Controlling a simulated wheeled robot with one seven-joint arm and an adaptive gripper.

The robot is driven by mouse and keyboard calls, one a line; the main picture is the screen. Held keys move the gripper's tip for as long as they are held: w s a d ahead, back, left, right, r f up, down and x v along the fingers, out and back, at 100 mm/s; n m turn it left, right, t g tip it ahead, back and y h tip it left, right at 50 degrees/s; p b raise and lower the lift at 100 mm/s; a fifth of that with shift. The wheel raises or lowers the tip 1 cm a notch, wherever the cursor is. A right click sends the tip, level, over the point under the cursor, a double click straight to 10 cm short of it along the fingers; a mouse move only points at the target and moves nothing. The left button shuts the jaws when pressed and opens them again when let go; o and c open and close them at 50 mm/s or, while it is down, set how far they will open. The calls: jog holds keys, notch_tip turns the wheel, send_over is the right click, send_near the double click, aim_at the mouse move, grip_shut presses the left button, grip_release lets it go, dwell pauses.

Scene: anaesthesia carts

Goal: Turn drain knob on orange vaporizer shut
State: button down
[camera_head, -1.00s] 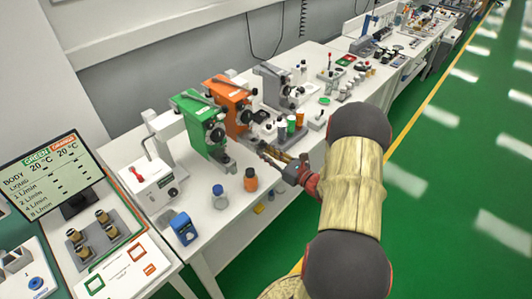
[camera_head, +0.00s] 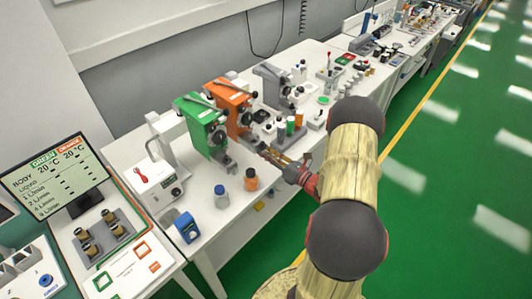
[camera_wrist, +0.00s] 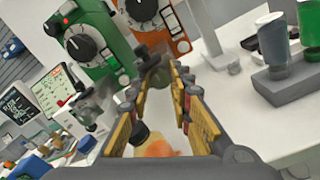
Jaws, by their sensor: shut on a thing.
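The orange vaporizer (camera_head: 230,99) stands on the white bench, just right of the green vaporizer (camera_head: 192,113). In the wrist view, the orange body (camera_wrist: 160,22) with its black dial fills the top middle, with the green one to its left. My gripper (camera_head: 259,148) reaches from the right to the low front of the orange vaporizer. In the wrist view, the gripper's yellow-padded fingers (camera_wrist: 160,75) are on either side of a small grey part at the vaporizer's base, which looks like the drain knob (camera_wrist: 155,73). They are closed on it. The knob's turn angle cannot be read.
A grey vaporizer (camera_head: 270,84) and green and orange cylinders stand to the right. A blue device (camera_head: 186,227) sits at the front left corner.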

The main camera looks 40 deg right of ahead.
jog(key=c, duration=1.6)
grip_release()
jog(key=s, duration=0.4)
jog(key=s+d, duration=0.1)
jog(key=s, duration=0.7)
jog(key=shift+d, duration=0.15)
